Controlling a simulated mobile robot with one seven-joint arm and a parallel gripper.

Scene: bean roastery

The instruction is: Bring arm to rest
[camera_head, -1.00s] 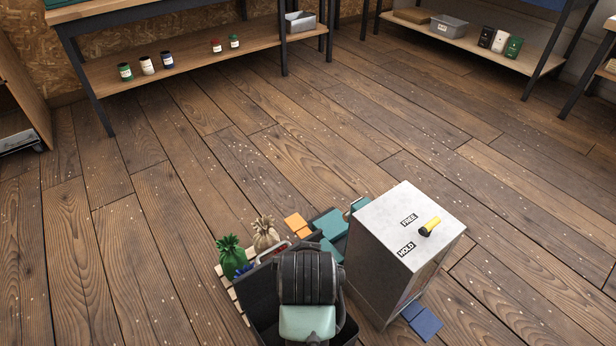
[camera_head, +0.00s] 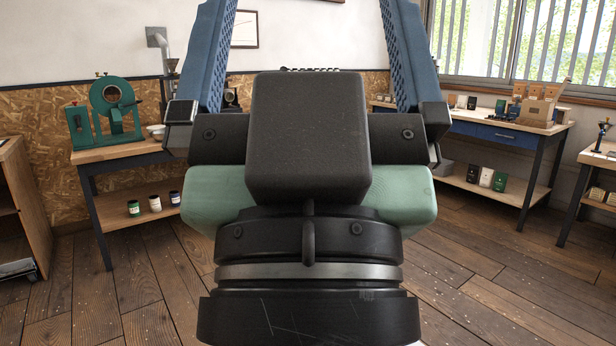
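My gripper (camera_head: 308,30) fills the middle of the head view, raised upright close to the camera. Its two blue fingers rise on the left and right, far apart, and their tips run out of the top of the picture. The dark and pale green wrist below hides the centre of the room.
A bench at left carries a green machine (camera_head: 107,115), with several jars (camera_head: 155,203) on its lower shelf. A blue-fronted bench (camera_head: 498,134) stands at right, with bags (camera_head: 486,177) below. A wooden cabinet (camera_head: 18,200) is at far left. Floor (camera_head: 470,270) shows clear at right.

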